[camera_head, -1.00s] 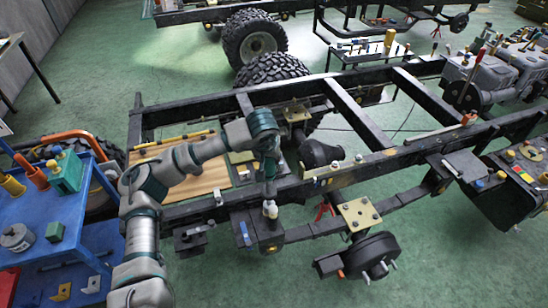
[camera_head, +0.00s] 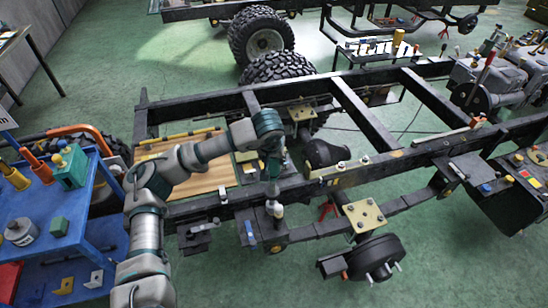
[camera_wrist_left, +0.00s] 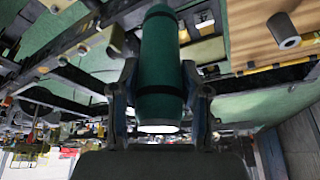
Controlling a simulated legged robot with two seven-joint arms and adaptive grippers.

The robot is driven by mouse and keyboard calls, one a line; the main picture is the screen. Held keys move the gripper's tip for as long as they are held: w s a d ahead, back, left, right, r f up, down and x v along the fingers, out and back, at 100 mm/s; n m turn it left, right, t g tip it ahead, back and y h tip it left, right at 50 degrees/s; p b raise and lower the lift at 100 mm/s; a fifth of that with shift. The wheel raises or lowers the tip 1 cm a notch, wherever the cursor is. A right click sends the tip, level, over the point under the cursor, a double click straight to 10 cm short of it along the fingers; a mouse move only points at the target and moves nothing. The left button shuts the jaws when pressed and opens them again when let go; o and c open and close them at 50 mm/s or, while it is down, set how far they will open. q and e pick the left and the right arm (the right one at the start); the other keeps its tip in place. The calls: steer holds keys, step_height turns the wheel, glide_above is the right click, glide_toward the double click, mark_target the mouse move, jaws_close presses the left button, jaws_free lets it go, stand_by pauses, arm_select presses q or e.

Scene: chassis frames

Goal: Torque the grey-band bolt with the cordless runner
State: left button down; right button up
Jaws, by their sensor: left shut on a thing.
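My left gripper (camera_wrist_left: 160,80) is shut around a dark green cylinder with black bands, which looks like the body of the cordless runner (camera_wrist_left: 160,50). In the head view my left gripper (camera_head: 274,168) is over the near rail of the chassis frame (camera_head: 330,183). A pale-tipped upright piece (camera_head: 278,210) shows just below it, by a dark bracket at the rail. I cannot tell whether it touches a bolt. A small blue-marked part (camera_head: 249,230) is on the bracket to its left. I cannot make out a grey-band bolt. My right gripper is not in view.
A blue cart (camera_head: 100,232) with tools stands at the left. A brake drum (camera_head: 372,258) and a yellowish plate (camera_head: 362,214) sit to the right of the bracket. Green floor is clear at the front right.

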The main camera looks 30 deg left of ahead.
arm_select(q)
steer(key=shift+s+d, duration=0.1)
steer(key=shift+d, duration=0.85)
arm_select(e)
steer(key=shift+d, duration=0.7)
arm_select(q)
steer(key=shift+s+a+f, duration=0.1)
steer(key=shift+a, duration=0.25)
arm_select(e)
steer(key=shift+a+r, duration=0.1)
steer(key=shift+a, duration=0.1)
arm_select(q)
steer(key=shift+d+p, duration=0.2)
steer(key=shift+p, duration=0.15)
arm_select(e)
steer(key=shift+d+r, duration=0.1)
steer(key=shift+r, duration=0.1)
arm_select(q)
steer(key=shift+a, duration=0.1)
steer(key=shift+r+p, duration=0.25)
steer(key=shift+p, duration=0.05)
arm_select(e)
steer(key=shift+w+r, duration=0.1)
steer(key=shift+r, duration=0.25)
arm_select(q)
steer(key=shift+f, duration=0.1)
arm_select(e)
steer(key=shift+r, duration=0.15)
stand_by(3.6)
